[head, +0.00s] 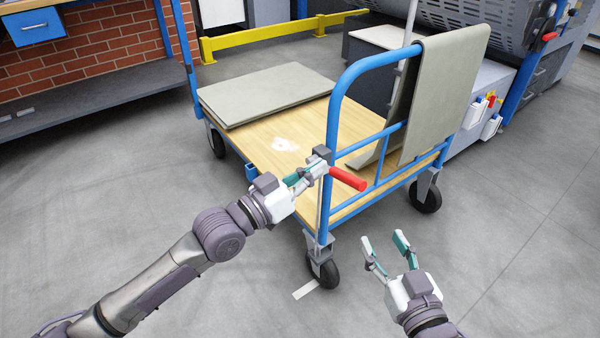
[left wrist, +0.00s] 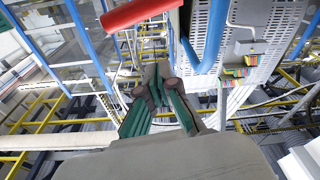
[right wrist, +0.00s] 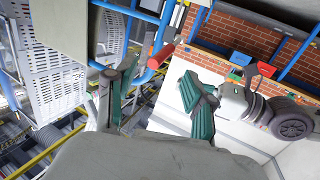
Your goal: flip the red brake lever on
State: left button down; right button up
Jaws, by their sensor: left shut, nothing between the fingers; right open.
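The red brake lever (head: 347,179) is a red cylinder at the near upright of the cart's blue handle frame, pointing right and slightly down in the head view. It also shows at the top of the left wrist view (left wrist: 140,11) and small in the right wrist view (right wrist: 161,55). My left gripper (head: 322,167) is shut and empty, its tips close to the lever's left end by the upright; I cannot tell whether they touch. Its closed fingers show in the left wrist view (left wrist: 160,82). My right gripper (head: 384,246) is open and empty, below and right of the lever.
The cart (head: 285,178) has a wooden deck, blue frame and casters. A grey slab (head: 265,92) lies on its deck, and a grey sheet (head: 447,95) hangs over its handle. A grey machine (head: 485,85) stands behind. The floor (head: 520,235) at right is clear.

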pick_arm(q)
jog(key=shift+v, duration=1.7)
pick_arm(e)
jog(key=shift+s+d+f+g, duration=0.15)
jog(key=shift+f+g, duration=0.25)
jog(key=shift+f, duration=0.2)
jog(key=shift+s+d+f+g, duration=0.1)
jog(key=shift+d+f+g, duration=0.05)
jog(key=shift+f+g, duration=0.35)
pick_arm(q)
jog(key=shift+s+d, duration=0.1)
